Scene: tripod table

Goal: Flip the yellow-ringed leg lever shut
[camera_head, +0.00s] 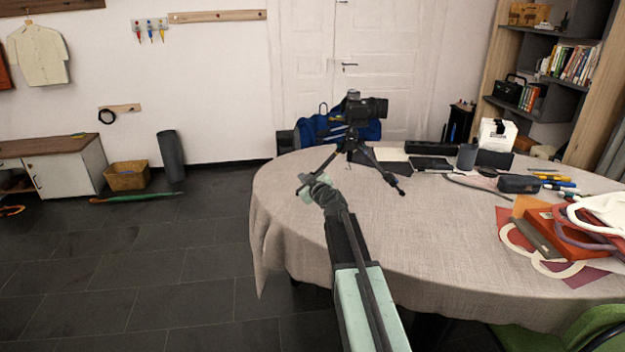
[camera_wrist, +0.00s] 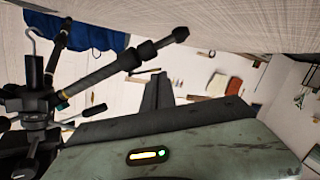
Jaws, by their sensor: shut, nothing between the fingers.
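A black tripod (camera_head: 350,150) with a camera (camera_head: 368,108) on top stands on the round table's far left part, its legs spread. In the wrist view, which is turned over, the tripod's hub (camera_wrist: 35,105) and legs fill the left side. A small yellow band shows on a leg near the hub (camera_wrist: 62,105); the lever itself is too small to make out clearly. My gripper (camera_head: 308,188) is in front of the tripod's left leg in the head view. In the wrist view its dark fingers (camera_wrist: 157,80) are together and empty, just beside a leg (camera_wrist: 110,68); contact cannot be told.
The round table (camera_head: 290,235) has a beige cloth. Pens, a red box (camera_head: 560,232) and papers lie at the right. The cloth in front right of the tripod is clear. A green chair (camera_head: 570,330) stands at the lower right.

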